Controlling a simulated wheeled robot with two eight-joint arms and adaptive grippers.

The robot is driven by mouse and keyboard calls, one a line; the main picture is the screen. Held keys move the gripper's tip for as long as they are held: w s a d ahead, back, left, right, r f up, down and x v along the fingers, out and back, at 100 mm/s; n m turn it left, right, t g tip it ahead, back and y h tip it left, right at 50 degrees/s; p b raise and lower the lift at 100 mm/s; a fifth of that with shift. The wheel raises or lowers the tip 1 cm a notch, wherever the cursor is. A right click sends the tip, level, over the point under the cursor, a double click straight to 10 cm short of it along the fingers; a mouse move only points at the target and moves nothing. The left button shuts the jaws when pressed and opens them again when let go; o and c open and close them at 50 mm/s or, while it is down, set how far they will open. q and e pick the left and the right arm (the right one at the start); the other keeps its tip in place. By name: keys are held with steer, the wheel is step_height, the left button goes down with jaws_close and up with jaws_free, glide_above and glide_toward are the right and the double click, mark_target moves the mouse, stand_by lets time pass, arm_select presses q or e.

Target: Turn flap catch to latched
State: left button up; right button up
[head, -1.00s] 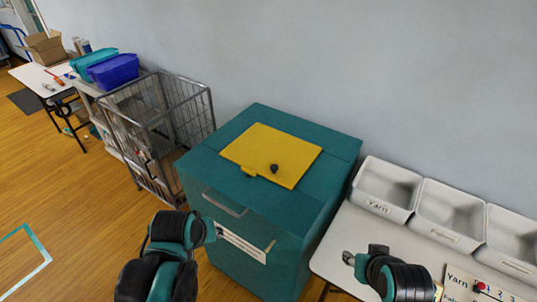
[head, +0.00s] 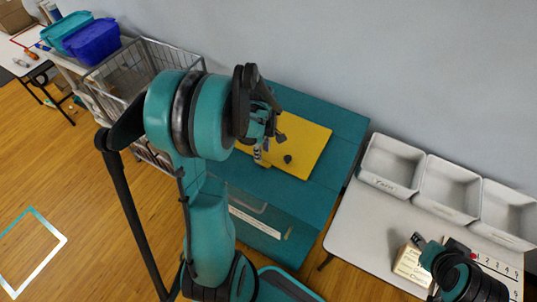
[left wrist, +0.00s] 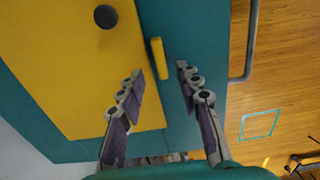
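The teal bin (head: 335,160) has a yellow flap (head: 305,140) with a black knob (head: 288,159) on its top; the flap lies flat. In the left wrist view, the flap catch (left wrist: 158,60) is a short yellow bar on the teal lid beside the flap's edge, roughly in line with that edge. My left gripper (head: 263,148) is above the flap's front edge and mostly hides the catch in the head view. Its open fingers (left wrist: 160,76) are either side of the catch's near end in the wrist view, with nothing held. My right gripper (head: 418,241) is over the table, its fingers unclear.
Grey-white bins (head: 392,165) line the back of the white table (head: 355,225) at right. A lettered block (head: 411,262) and a numbered board (head: 500,272) are near my right arm. A wire cage (head: 155,60) stands left of the teal bin. The bin's front has a handle.

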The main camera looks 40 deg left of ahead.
mark_target(263, 163)
arm_select(q)
step_height(263, 163, down, 6)
steer(key=shift+r+b, duration=0.1)
steer(key=shift+b, duration=0.4)
jaws_close()
